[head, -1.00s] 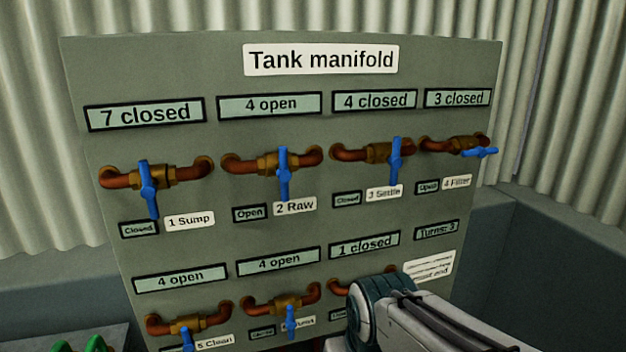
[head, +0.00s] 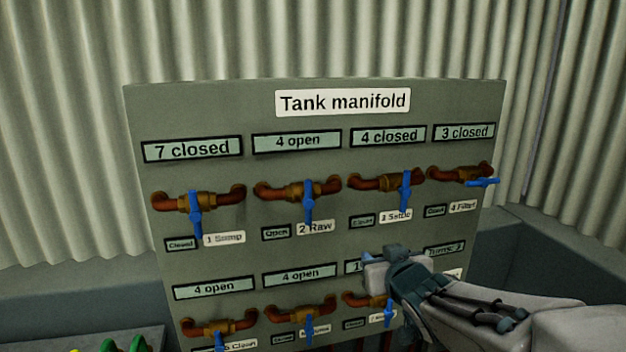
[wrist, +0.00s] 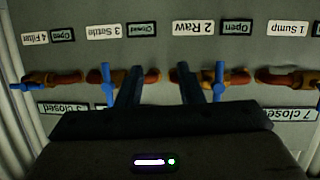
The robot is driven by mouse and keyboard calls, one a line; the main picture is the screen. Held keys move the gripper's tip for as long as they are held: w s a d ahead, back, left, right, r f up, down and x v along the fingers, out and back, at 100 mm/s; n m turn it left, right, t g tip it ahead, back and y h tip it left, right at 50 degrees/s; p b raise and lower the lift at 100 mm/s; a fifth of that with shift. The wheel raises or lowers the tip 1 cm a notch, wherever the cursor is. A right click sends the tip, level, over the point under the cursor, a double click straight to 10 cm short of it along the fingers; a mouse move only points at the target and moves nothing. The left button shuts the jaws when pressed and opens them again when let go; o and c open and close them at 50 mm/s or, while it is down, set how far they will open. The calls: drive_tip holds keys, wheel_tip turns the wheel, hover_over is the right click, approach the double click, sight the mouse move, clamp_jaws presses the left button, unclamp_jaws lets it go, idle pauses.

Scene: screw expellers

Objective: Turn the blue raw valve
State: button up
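The blue raw valve (head: 308,203) is second from the left in the top row of the manifold panel. Its handle hangs vertically across a horizontal copper pipe, with a "2 Raw" label and an "Open" tag below. In the upside-down wrist view, the raw valve (wrist: 219,82) stands just right of my right-hand finger. My gripper (wrist: 160,75) is open, its two dark fingers apart with no handle between them. It faces the pipes between the raw and settle valves. In the head view, my arm's end is low in front of the panel's right half.
The blue settle valve (wrist: 107,85) is close beside my left-hand finger. The filter valve (head: 482,182) has its handle horizontal; the sump valve (head: 195,215) hangs vertical. A lower valve row is partly hidden by my arm. A "4 open" display (head: 297,140) sits above the raw valve.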

sight(310, 196)
drive_tip(key=w+a+r+n+t+y+p, duration=0.1)
drive_tip(key=a+r+n+y+p, duration=0.1)
drive_tip(key=a+r+n+y, duration=0.4)
drive_tip(key=w+a+p, duration=0.1)
drive_tip(key=w+a, duration=0.1)
drive_tip(key=w, duration=0.2)
drive_tip(key=w+a+r+m+p, duration=0.1)
drive_tip(key=w+a, duration=0.2)
drive_tip(key=w, duration=0.1)
drive_tip(key=w+a+m+p, duration=0.1)
drive_tip(key=w+a, duration=0.2)
drive_tip(key=shift+w+a+r+y+p, duration=0.1)
drive_tip(key=shift+w+r+y+p, duration=0.2)
drive_tip(key=shift+w, duration=0.1)
drive_tip(key=shift+c, duration=0.3)
clamp_jaws()
